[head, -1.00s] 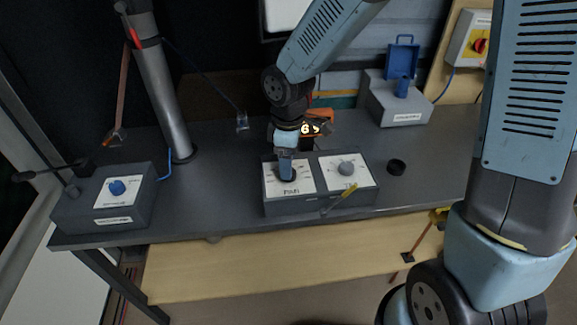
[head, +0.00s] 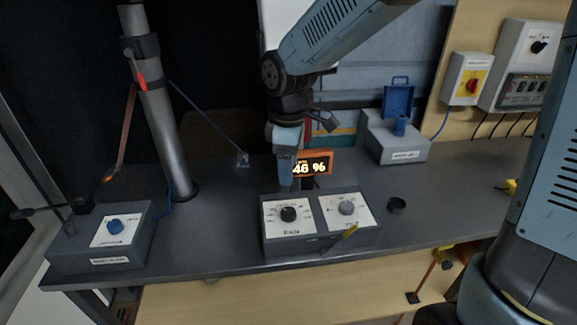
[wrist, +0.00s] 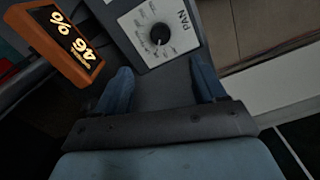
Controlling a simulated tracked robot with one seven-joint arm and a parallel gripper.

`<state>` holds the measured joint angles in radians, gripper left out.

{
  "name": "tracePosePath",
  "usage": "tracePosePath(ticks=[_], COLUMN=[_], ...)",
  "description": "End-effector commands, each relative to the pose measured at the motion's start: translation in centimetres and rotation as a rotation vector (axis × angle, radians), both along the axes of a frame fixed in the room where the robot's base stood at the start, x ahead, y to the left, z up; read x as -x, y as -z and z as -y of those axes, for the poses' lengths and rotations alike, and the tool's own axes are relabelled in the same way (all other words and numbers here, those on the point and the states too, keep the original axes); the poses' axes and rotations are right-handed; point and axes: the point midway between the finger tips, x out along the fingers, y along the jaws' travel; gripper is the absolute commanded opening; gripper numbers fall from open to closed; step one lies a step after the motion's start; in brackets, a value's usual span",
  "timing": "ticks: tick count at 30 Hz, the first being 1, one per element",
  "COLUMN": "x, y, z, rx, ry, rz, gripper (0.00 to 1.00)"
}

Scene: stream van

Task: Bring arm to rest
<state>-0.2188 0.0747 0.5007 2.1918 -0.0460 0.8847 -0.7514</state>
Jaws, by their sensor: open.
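My gripper (head: 286,170) hangs above the bench, just behind and above the two-knob control box (head: 317,240). In the wrist view my gripper (wrist: 162,92) is open and empty, its two fingers apart. The black pan knob (head: 288,214) sits on the box's left white panel; it also shows ahead of the fingers in the wrist view (wrist: 160,34). The gripper is clear of the knob. A grey knob (head: 346,208) is on the right panel.
An orange-framed display (head: 313,164) reading 46 % stands close behind the gripper. A metal pole (head: 165,120) and a blue-knob box (head: 103,240) are at left. A grey box with a blue lid (head: 396,138) stands at back right. A black cap (head: 397,205) lies on the bench.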

Motion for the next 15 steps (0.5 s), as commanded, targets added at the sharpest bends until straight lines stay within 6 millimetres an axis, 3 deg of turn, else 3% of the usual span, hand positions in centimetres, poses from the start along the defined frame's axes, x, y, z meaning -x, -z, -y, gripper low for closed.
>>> tracePosePath(ticks=[4, 7, 15], x=[-0.1, -0.3, -0.1], y=[-0.2, -1.1, -5.4], z=[0.4, 1.7, 9.0], rx=[0.001, 0.0, -0.018], ry=[0.016, 0.074, 0.4], rz=[0.007, 0.031, 0.145], gripper=[0.7, 0.7, 0.7])
